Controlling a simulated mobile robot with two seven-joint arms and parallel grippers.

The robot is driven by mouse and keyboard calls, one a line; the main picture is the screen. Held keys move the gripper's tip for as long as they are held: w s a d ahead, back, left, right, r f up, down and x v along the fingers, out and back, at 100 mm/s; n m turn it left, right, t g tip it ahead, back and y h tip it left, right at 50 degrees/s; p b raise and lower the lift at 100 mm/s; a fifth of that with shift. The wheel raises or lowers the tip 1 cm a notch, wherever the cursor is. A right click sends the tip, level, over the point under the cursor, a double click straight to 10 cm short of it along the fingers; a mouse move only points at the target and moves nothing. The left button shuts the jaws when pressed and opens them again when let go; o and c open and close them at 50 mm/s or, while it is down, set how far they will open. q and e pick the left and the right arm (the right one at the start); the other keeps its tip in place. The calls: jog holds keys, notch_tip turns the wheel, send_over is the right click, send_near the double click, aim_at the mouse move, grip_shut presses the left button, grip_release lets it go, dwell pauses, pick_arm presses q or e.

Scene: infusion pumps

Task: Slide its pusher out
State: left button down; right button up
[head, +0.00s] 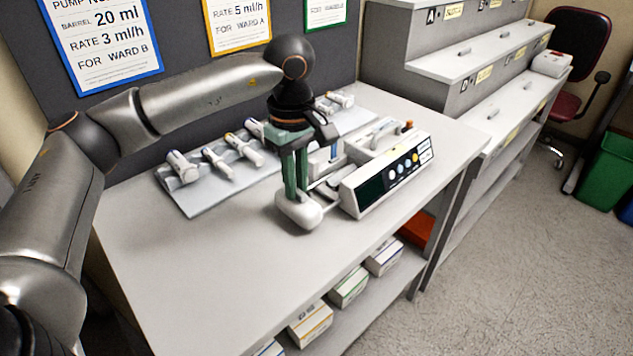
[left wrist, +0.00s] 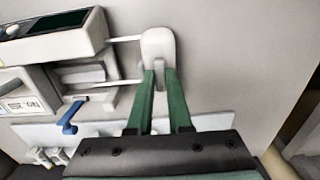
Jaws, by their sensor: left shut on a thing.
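The infusion pump (head: 372,192) stands on the table with its dark screen and row of round buttons facing the front. Its white rounded pusher (head: 298,211) stands out to the left of the pump body on thin rods, with a gap between them. My left gripper (head: 295,188) points down, its green fingers shut on the pusher. In the left wrist view the gripper (left wrist: 160,75) has the pusher (left wrist: 158,46) between its fingertips, and two rods run left to the pump (left wrist: 50,40). My right gripper is not in view.
A light tray (head: 195,203) with several syringes lies behind the gripper. A blue lever (left wrist: 70,117) shows on the pump. The table front (head: 220,280) is clear. Boxes (head: 348,287) sit on the shelf below. Stepped drawers (head: 470,65) stand at the right.

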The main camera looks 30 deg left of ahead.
pick_arm(q)
jog(key=shift+s+a+b, duration=0.15)
jog(key=shift+s+a, duration=0.1)
jog(key=shift+s, duration=0.5)
jog(key=shift+s+a+b, duration=0.15)
jog(key=shift+s+a, duration=0.1)
jog(key=shift+s, duration=0.5)
jog(key=shift+s+a, duration=0.1)
jog(key=shift+s, duration=0.15)
jog(key=c, duration=0.9)
grip_release()
jog(key=shift+r, duration=0.1)
jog(key=shift+r+p, duration=2.5)
jog(key=shift+r, duration=0.9)
